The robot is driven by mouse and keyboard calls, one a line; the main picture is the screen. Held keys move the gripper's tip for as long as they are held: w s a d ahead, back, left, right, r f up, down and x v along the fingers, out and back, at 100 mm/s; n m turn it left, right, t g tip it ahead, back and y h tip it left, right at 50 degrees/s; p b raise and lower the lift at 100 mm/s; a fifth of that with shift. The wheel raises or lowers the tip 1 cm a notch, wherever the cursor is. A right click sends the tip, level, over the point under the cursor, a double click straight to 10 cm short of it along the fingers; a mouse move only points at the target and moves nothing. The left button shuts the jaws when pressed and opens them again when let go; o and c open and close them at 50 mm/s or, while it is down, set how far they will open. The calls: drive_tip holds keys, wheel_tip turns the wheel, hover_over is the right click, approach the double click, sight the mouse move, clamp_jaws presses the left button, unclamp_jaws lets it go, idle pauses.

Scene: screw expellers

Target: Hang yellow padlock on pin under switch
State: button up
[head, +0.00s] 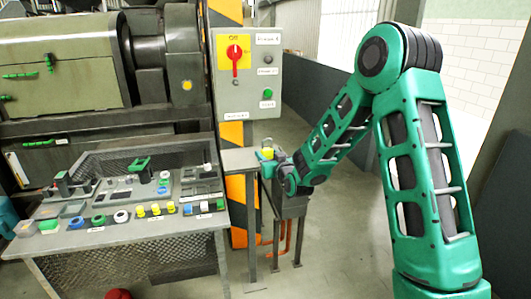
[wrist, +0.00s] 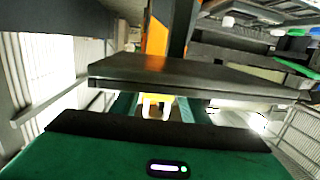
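The red rotary switch (head: 235,58) sits on a yellow plate at the upper left of the grey control box (head: 247,100). My gripper (head: 267,160) is below and right of the box, beside a small grey ledge. It holds the yellow padlock (head: 267,153), which also shows in the wrist view (wrist: 157,98) between the two green fingers (wrist: 157,108), with its pale shackle towards the camera. The fingers appear closed on the padlock's sides.
A grey ledge (head: 239,160) juts out below the control box, and a dark flat plate (wrist: 180,75) spans the wrist view just beyond the padlock. The table (head: 125,238) at left carries several locks and devices. An orange-striped post (head: 236,135) stands behind the box.

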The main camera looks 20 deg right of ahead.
drive_tip(key=c, duration=0.5)
drive_tip(key=shift+s+r, duration=0.5)
drive_tip(key=shift+r, duration=0.35)
drive_tip(key=shift+s+r, duration=0.5)
drive_tip(key=shift+r, duration=0.35)
drive_tip(key=shift+s+r, duration=0.5)
drive_tip(key=shift+r, duration=0.35)
